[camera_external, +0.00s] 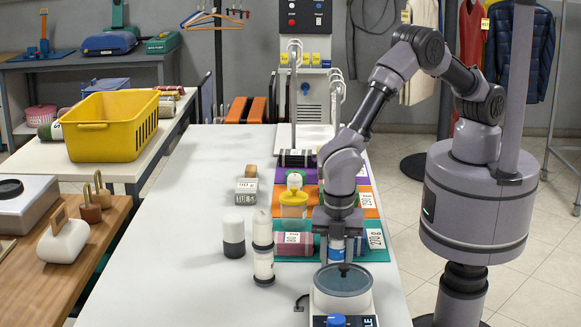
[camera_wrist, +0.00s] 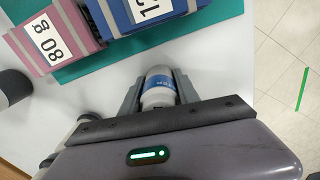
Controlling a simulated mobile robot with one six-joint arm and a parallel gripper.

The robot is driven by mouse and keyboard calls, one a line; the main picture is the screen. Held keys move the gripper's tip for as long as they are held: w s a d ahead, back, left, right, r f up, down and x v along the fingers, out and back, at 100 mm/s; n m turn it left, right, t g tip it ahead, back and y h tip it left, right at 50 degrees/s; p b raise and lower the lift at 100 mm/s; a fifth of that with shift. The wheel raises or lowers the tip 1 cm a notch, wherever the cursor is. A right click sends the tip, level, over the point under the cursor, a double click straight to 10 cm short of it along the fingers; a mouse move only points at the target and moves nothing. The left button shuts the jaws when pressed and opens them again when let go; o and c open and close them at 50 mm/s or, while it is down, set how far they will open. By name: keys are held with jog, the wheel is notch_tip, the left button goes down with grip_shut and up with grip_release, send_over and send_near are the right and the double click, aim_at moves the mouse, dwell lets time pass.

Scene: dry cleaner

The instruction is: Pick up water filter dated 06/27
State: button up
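A white cylinder with a blue printed band (camera_wrist: 159,84), its print too small to read as a date, stands between the fingers of my gripper (camera_wrist: 160,96) in the wrist view. A white cylinder with a dark base (camera_external: 233,236) and a white one with dark bands (camera_external: 263,250) stand to the left. I read no 06/27.
A round-topped grey device (camera_external: 343,285) stands just in front of my gripper. Folded bundles with number tags, such as a pink one (camera_external: 294,243), lie on coloured mats behind it. A yellow basket (camera_external: 112,126) stands on the left table. The white table's left front is clear.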

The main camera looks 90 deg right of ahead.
grip_shut()
jog(key=shift+r, duration=0.1)
